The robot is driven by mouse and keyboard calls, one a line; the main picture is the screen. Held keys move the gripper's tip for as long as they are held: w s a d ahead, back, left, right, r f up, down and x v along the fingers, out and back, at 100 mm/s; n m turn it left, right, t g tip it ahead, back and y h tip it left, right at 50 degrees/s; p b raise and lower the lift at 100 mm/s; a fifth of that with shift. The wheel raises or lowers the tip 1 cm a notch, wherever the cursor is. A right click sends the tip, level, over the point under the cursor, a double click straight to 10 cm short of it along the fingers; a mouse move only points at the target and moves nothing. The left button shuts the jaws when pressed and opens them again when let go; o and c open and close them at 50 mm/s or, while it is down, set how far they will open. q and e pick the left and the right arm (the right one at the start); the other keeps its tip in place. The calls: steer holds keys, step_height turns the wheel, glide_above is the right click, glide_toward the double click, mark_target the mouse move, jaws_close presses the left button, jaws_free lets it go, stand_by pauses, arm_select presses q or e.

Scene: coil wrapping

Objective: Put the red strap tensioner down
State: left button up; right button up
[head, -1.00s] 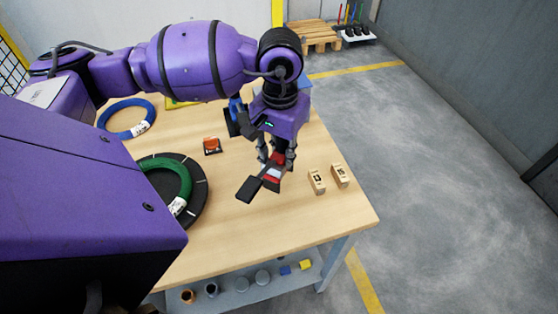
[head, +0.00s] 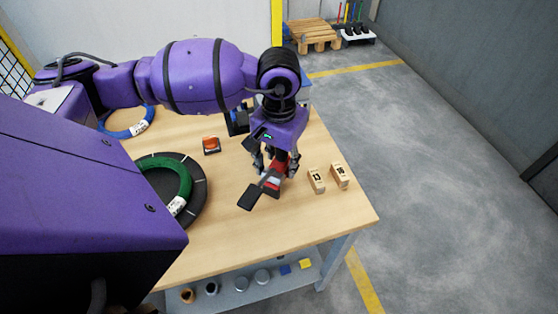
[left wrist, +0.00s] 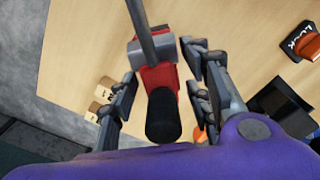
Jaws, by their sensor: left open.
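The red strap tensioner (head: 271,187), with grey and black parts, is at the right part of the wooden table (head: 240,230). It appears to rest on the tabletop. My left gripper (head: 275,170) is over it, pointing down. In the left wrist view the tensioner (left wrist: 158,80) lies between the two spread fingers of my left gripper (left wrist: 160,65), with gaps on both sides. The gripper is open. Its fingers hide part of the tensioner in the head view. My right gripper is not in view.
Two small wooden marked blocks (head: 316,181) (head: 339,175) stand just right of the tensioner. A green coil (head: 182,185) lies on a black disc (head: 201,197) to the left. A blue coil (head: 113,132) and an orange-topped item (head: 211,145) lie farther back. The table's front area is clear.

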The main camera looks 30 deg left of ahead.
arm_select(q)
step_height(320, 180, up, 12)
steer(key=shift+r, duration=0.2)
stand_by(0.4)
stand_by(0.4)
